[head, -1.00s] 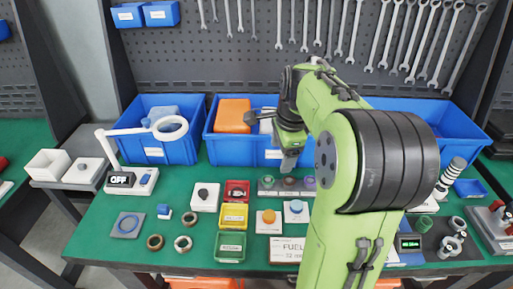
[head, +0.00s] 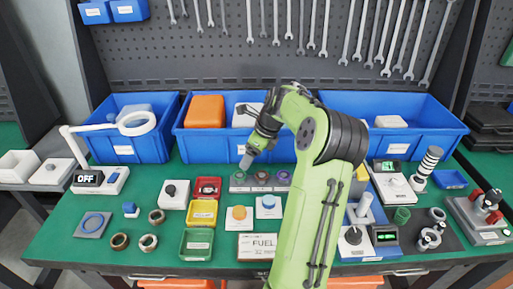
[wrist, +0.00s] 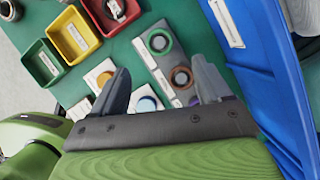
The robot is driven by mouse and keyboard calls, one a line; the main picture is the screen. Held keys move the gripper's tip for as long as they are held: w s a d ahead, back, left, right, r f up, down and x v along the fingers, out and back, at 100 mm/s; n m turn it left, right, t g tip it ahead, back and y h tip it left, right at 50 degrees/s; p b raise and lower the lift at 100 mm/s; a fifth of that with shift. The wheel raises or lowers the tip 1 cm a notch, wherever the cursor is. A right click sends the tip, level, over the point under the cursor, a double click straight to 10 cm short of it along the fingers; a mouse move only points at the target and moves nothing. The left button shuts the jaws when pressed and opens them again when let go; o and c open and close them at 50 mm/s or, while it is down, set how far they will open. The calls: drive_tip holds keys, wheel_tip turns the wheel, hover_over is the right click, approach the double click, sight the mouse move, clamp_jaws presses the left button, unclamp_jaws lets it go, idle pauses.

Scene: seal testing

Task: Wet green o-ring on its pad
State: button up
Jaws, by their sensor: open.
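The green o-ring (head: 239,176) lies on the left block of a row of grey blocks behind the middle of the bench. It also shows in the wrist view (wrist: 159,41) as a green ring around a grey centre. Beside it are a brown ring (wrist: 181,77) and a purple ring (head: 282,177); a finger partly hides the purple one in the wrist view. My gripper (head: 245,161) points down above the green ring's end of the row. In the wrist view my gripper (wrist: 160,75) has its fingers wide apart with nothing held. I cannot tell whether the green ring is wet.
Blue bins (head: 215,145) stand close behind the row. Yellow (head: 203,212), green (head: 197,244) and red (head: 207,188) trays are to its left.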

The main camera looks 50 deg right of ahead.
sight(240, 175)
drive_tip(key=b+x, duration=0.2)
drive_tip(key=x, duration=0.7)
drive_tip(key=shift+a+b, duration=0.1)
drive_tip(key=shift+b, duration=0.2)
drive_tip(key=shift+r, duration=0.1)
drive_tip(key=shift+c, duration=0.2)
drive_tip(key=c, duration=1.1)
drive_tip(key=o, duration=0.3)
drive_tip(key=shift+c, duration=0.3)
drive_tip(key=shift+r+p, duration=1.8)
drive_tip(key=shift+p, duration=0.2)
